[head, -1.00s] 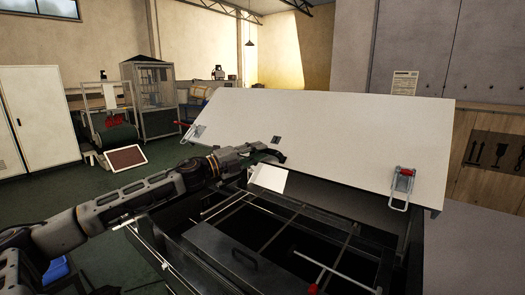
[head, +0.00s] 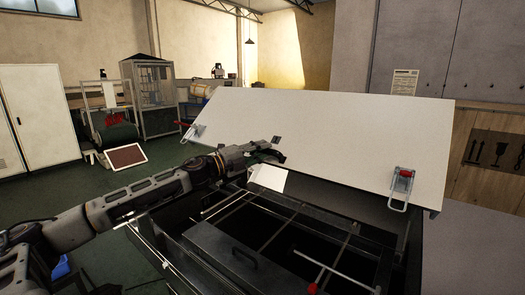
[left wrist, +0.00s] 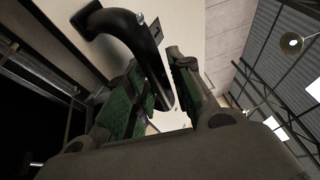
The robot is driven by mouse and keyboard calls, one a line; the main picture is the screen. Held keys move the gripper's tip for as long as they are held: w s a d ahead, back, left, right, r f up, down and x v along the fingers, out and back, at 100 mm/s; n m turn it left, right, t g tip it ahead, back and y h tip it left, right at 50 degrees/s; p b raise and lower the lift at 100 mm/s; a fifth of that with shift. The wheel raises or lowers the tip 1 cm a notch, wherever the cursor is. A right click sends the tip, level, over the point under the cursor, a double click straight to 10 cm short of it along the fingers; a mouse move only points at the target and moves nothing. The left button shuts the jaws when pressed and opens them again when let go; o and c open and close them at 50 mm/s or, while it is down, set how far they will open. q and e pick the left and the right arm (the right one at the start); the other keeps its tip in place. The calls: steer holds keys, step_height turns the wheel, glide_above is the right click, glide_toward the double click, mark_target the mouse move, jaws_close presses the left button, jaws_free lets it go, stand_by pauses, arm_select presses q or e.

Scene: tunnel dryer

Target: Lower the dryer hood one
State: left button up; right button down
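The dryer hood (head: 330,135) is a large pale panel, tilted up over the dark dryer body (head: 215,250). Its black curved handle (left wrist: 120,22) shows in the left wrist view, attached to the pale hood face. My left gripper (head: 276,153) is at the hood's lower middle in the head view. In the left wrist view its green-padded fingers (left wrist: 160,92) stand apart on either side of the handle's bar. A narrow gap shows by the right-hand finger; contact with the other finger is unclear. My right gripper is not in view.
Red-tipped latches sit at the hood's left (head: 186,128) and right (head: 402,186). A red-ended rod (head: 335,272) lies across the open dryer frame. A white cabinet (head: 40,115) and a glazed booth (head: 150,98) stand behind on the left. Green floor there is partly clear.

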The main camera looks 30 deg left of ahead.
arm_select(q)
steer(key=shift+w+d, duration=0.1)
steer(key=shift+w, duration=0.1)
stand_by(0.3)
jaws_close()
